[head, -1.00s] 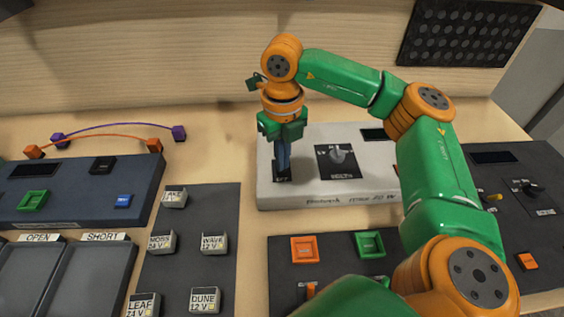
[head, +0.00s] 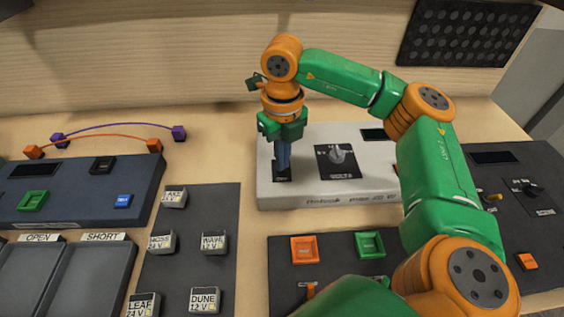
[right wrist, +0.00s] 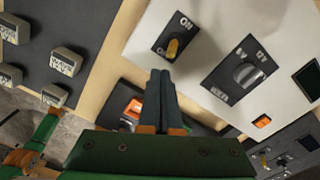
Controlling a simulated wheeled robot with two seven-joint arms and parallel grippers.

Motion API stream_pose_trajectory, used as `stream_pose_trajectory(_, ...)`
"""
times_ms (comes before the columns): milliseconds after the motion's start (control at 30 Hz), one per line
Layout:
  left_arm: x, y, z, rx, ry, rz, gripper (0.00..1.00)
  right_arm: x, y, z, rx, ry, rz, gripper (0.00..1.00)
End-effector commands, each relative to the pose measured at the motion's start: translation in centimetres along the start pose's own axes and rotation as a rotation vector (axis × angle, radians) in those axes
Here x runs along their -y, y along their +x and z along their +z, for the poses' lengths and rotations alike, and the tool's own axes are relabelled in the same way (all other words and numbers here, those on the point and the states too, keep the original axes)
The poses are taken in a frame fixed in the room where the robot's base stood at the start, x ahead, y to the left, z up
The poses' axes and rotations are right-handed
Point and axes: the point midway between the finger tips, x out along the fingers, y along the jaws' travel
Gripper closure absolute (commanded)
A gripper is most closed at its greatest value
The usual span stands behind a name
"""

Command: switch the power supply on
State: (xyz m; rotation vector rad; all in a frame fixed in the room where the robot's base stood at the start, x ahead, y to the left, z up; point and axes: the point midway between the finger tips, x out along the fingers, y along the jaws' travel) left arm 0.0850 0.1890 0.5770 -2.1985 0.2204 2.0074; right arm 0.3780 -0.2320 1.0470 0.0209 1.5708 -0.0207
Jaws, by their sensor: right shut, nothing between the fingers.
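The power supply is a light grey box (head: 305,195) at the back middle of the table. It has a dial marked VOLTS (head: 338,155) and a small dark display (head: 373,135). Its black switch plate (right wrist: 165,38) carries a yellow lever (right wrist: 173,47) in the right wrist view. The lever shows nearer the lower label than the end marked ON. My right gripper (head: 282,172) points down at the switch plate, with its fingers shut and empty. In the right wrist view its fingertips (right wrist: 160,73) appear just below the lever; contact cannot be told. My left gripper is out of view.
A dark panel with an orange frame (head: 305,250) and a green frame (head: 370,245) lies in front of the supply. Several labelled blocks (head: 214,243) stand on a grey mat to the left. A navy console (head: 75,185) is farther left, and another dark unit (head: 510,170) is at right.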

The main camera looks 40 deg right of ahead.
Motion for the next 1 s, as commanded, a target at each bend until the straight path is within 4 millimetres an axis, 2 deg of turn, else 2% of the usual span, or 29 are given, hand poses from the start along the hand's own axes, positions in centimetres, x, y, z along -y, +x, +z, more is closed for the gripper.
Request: stream_pose_trajectory(1000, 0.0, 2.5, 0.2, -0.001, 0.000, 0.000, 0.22, 0.0, 2.9, 0.0, 0.000, 0.000, 0.000, 1.00)
